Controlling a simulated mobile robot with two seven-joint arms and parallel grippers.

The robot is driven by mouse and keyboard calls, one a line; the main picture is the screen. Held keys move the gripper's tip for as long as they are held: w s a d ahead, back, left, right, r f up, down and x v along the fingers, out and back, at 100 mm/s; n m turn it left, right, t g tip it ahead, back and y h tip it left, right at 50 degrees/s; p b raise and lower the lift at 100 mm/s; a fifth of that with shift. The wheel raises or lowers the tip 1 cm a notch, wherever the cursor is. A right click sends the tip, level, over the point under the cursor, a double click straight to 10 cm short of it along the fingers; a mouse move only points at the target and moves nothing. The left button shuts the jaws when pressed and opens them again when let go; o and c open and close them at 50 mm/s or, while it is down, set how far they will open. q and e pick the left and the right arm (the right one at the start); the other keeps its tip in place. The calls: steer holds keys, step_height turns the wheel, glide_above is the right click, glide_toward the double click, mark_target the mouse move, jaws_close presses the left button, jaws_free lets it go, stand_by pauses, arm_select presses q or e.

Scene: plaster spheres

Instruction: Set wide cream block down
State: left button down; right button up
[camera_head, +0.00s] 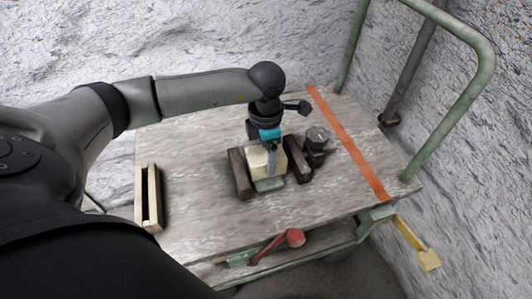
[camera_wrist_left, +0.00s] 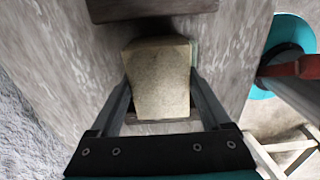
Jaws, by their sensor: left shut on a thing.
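The wide cream block (camera_head: 256,162) is a pale, boxy block between two dark wooden blocks on the cart top. My left gripper (camera_head: 270,167) comes down from above and is shut on it. In the left wrist view the cream block (camera_wrist_left: 158,80) sits between the two fingers of my left gripper (camera_wrist_left: 161,82), one on each side. I cannot tell whether its underside touches the surface below. A flat grey-green piece (camera_head: 269,185) shows at its front foot. My right gripper is not in view.
One dark block (camera_head: 239,174) lies left of the cream block, another (camera_head: 298,160) right. A dark round-topped object (camera_head: 317,138) stands behind the right one. A pale wooden frame (camera_head: 149,198) lies at the cart's left edge. An orange stripe (camera_head: 350,145) crosses the right side. Front boards are bare.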

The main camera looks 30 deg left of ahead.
arm_select(q)
steer(key=shift+w+f, duration=0.1)
steer(key=shift+f, duration=0.15)
steer(key=shift+c, duration=0.2)
jaws_free()
steer(key=shift+o, duration=0.2)
steer(key=shift+r+p, duration=1.55)
steer(key=shift+r, duration=0.5)
